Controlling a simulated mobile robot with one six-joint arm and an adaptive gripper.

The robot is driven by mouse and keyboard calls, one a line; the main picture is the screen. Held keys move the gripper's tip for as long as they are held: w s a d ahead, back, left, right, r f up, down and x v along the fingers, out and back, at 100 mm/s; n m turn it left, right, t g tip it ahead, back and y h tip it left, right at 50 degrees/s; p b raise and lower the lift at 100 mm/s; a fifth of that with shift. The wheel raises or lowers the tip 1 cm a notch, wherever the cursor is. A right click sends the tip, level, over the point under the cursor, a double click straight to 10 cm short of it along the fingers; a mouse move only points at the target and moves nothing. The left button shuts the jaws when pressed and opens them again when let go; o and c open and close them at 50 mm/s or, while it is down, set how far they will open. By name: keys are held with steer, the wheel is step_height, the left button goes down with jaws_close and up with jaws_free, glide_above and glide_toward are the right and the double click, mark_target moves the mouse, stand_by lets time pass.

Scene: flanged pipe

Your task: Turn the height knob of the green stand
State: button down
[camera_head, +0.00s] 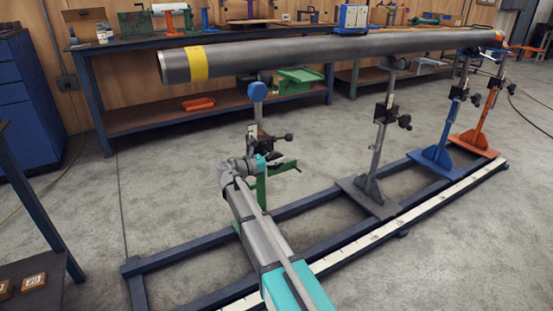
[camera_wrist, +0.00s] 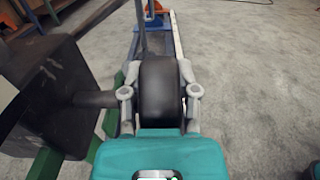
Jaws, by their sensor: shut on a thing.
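A shaft (camera_wrist: 95,99) joins the knob to a dark block (camera_wrist: 45,95) at the left of the wrist view. Green parts of the stand (camera_wrist: 45,163) show below the block. In the head view my gripper (camera_head: 254,165) is beside the post, and it hides much of the stand's lower part.
The long grey pipe (camera_head: 330,48), with a yellow band, runs above the stands. Grey (camera_head: 377,140), blue (camera_head: 443,140) and orange (camera_head: 483,125) stands follow to the right on the blue floor rail (camera_head: 310,205). Workbenches (camera_head: 110,47) line the back. Open floor lies at left.

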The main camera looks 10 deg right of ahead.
steer(key=shift+a, duration=0.15)
steer(key=shift+d+r+p, duration=0.15)
steer(key=shift+d+p, duration=0.1)
steer(key=shift+p, duration=0.2)
steer(key=y+p, duration=0.2)
steer(key=p, duration=0.1)
steer(key=shift+d+g, duration=0.15)
steer(key=shift+g, duration=0.25)
steer(key=g+y+p, duration=0.1)
steer(key=y+p, duration=0.2)
steer(key=p, duration=0.2)
steer(key=shift+d+y, duration=0.1)
steer(key=shift+y, duration=0.3)
steer(key=y+p, duration=0.1)
steer(key=p, duration=0.1)
steer(key=f+g+y+p, duration=0.1)
steer(key=y+p, duration=0.1)
steer(key=shift+s, duration=0.1)
steer(key=shift+f+g+y+p, duration=0.25)
steer(key=shift+y+p, duration=0.25)
steer(key=shift+y, duration=0.25)
steer(key=shift+f+g+y+p, duration=0.1)
steer(key=shift+g+y+p, duration=0.35)
steer(key=shift+y, duration=0.3)
